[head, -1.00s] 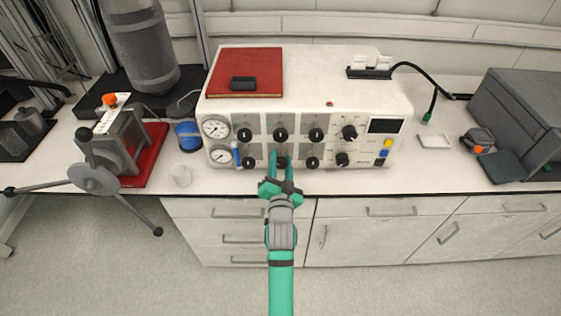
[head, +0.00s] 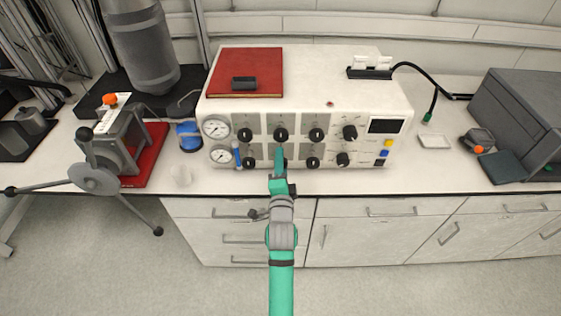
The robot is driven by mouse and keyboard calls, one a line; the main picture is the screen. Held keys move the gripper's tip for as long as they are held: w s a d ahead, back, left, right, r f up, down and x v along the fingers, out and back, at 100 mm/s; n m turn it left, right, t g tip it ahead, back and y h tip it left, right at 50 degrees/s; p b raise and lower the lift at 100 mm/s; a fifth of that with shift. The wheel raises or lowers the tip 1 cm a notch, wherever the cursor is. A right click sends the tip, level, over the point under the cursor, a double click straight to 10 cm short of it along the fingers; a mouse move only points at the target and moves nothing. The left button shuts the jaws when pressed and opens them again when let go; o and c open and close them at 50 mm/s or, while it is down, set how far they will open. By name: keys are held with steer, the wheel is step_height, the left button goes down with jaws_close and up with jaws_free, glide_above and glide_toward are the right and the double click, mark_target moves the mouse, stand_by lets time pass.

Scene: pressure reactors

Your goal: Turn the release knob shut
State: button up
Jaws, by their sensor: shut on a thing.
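A white control box (head: 367,104) stands on the bench with two round gauges (head: 215,127) at its left and rows of black knobs on grey plates. My gripper (head: 280,160) is at the lower middle knob, shut on it; the fingers and wrist hide most of that knob. The upper middle knob (head: 281,135) is just above my fingers. The lower left knob (head: 249,162) and the lower right knob (head: 313,163) stand clear on either side. No label naming the release knob can be read.
A red book (head: 247,68) with a small black block lies on the box. At left stand a hand-wheel device (head: 118,148) on a red base and a blue-banded jar (head: 189,136). A grey case (head: 525,110) is at right. The bench front edge runs below my gripper.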

steer(key=shift+f+m, duration=0.1)
steer(key=shift+m, duration=0.2)
steer(key=o, duration=1.1)
steer(key=shift+c, duration=0.2)
steer(key=shift+s, duration=0.1)
steer(key=s, duration=1)
steer(key=shift+s, duration=0.25)
steer(key=shift+w, duration=0.1)
